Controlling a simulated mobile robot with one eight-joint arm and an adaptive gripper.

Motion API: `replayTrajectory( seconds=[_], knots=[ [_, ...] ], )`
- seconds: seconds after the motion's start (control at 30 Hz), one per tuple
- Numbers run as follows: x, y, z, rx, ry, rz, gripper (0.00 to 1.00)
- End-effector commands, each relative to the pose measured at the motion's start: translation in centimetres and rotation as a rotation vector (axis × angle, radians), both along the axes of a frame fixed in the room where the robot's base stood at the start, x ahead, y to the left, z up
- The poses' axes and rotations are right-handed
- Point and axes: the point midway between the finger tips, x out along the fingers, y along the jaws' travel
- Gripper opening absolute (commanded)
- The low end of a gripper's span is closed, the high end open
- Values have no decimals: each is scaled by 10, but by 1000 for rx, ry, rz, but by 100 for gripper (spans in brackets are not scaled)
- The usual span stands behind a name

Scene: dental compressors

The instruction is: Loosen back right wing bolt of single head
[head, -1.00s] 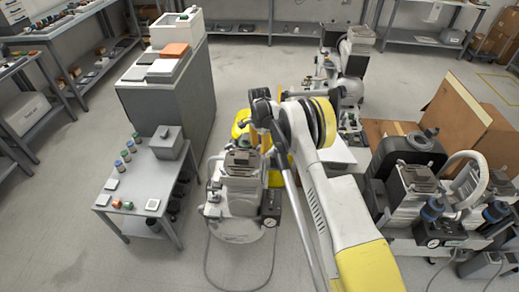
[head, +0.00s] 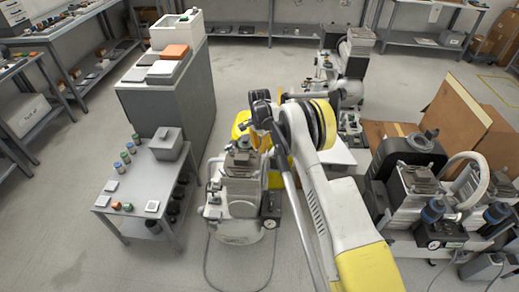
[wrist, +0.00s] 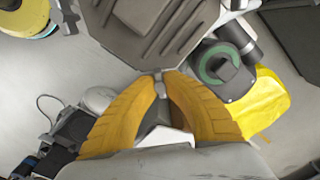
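The single-head compressor (head: 238,190) stands on the floor left of my arm in the head view. In the wrist view its grey ribbed head (wrist: 155,25) fills the top middle. A small metal wing bolt (wrist: 160,88) sits at the near edge of that head. My gripper (wrist: 160,76) has its two yellow fingers brought together at the tips, one on each side of the bolt, and looks shut on it. In the head view my arm hides much of the space right of the compressor, and the fingers cannot be made out.
A grey side table (head: 145,185) with small parts stands left of the compressor, with a tall grey cabinet (head: 170,105) behind. A larger compressor (head: 415,185) is at the right. Cardboard boxes (head: 465,120) stand beyond it. A hose loops on the floor in front.

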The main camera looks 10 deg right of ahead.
Motion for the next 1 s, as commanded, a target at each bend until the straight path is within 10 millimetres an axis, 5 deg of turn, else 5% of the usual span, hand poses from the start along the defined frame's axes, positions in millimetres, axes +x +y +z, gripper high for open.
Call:
replayTrajectory(
  seconds=[1.0],
  knots=[
    [0,0,-2,0,1,898,0]
  ],
)
